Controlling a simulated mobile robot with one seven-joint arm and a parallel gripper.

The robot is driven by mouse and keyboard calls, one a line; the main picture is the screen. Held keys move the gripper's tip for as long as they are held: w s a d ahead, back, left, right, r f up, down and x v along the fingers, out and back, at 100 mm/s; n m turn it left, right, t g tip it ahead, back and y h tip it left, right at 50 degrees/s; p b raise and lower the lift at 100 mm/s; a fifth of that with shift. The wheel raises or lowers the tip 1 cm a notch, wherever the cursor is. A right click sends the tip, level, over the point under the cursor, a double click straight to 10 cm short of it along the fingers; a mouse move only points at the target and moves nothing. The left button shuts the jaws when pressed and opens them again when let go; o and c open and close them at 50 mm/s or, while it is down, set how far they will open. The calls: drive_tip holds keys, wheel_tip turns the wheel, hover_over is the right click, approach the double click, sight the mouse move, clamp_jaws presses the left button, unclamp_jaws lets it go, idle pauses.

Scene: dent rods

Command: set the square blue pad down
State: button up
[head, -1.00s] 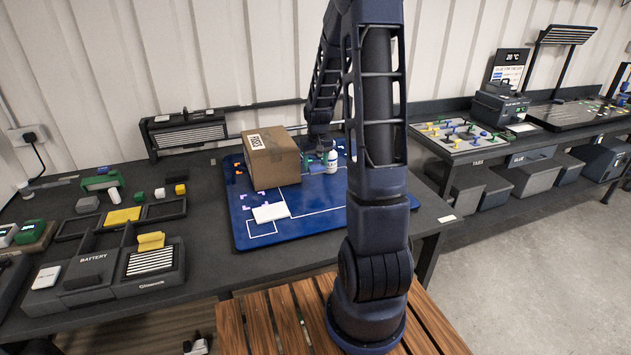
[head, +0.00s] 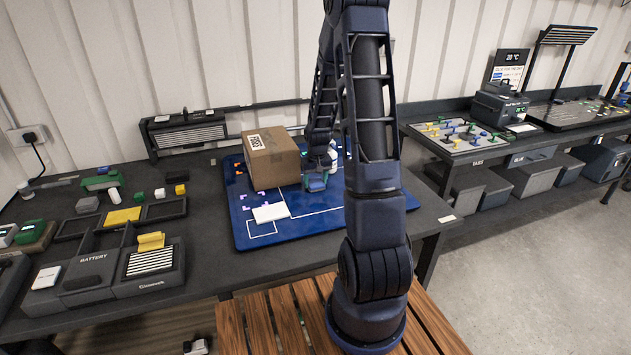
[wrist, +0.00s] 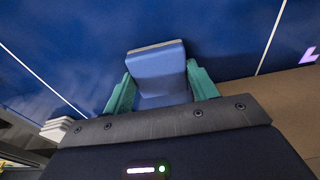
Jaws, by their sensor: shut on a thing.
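My gripper (head: 316,184) is over the blue board (head: 320,217), just right of the cardboard box. In the wrist view my gripper (wrist: 162,92) has its two green fingers on either side of the square blue pad (wrist: 158,68). It is shut on the pad. The pad's far edge shows a pale grey strip. In the head view the pad is small and mostly hidden by my gripper. I cannot tell whether the pad touches the board (wrist: 225,30).
The cardboard box (head: 270,158) stands close left of my gripper. A white bottle (head: 334,160) stands behind it, partly hidden by my arm. A white flat block (head: 271,213) lies on the board at the front left. The board's front middle is clear.

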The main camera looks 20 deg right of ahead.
sight(317, 184)
drive_tip(key=shift+f, duration=0.15)
drive_tip(key=o, duration=1)
drive_tip(key=s+a+r, duration=0.1)
drive_tip(key=s+r, duration=0.3)
drive_tip(key=r, duration=0.6)
drive_tip(key=s+a+r, duration=0.1)
drive_tip(key=s+r, duration=0.3)
drive_tip(key=r, duration=0.7)
drive_tip(key=s+a+r+t, duration=0.1)
drive_tip(key=s+r, duration=0.2)
drive_tip(key=s, duration=0.4)
drive_tip(key=s+a+r+t, duration=0.1)
drive_tip(key=s+r, duration=0.3)
drive_tip(key=s, duration=0.4)
drive_tip(key=s+a+r+t, duration=0.1)
drive_tip(key=s+a+r, duration=0.1)
drive_tip(key=s, duration=0.6)
drive_tip(key=shift+r, duration=0.8)
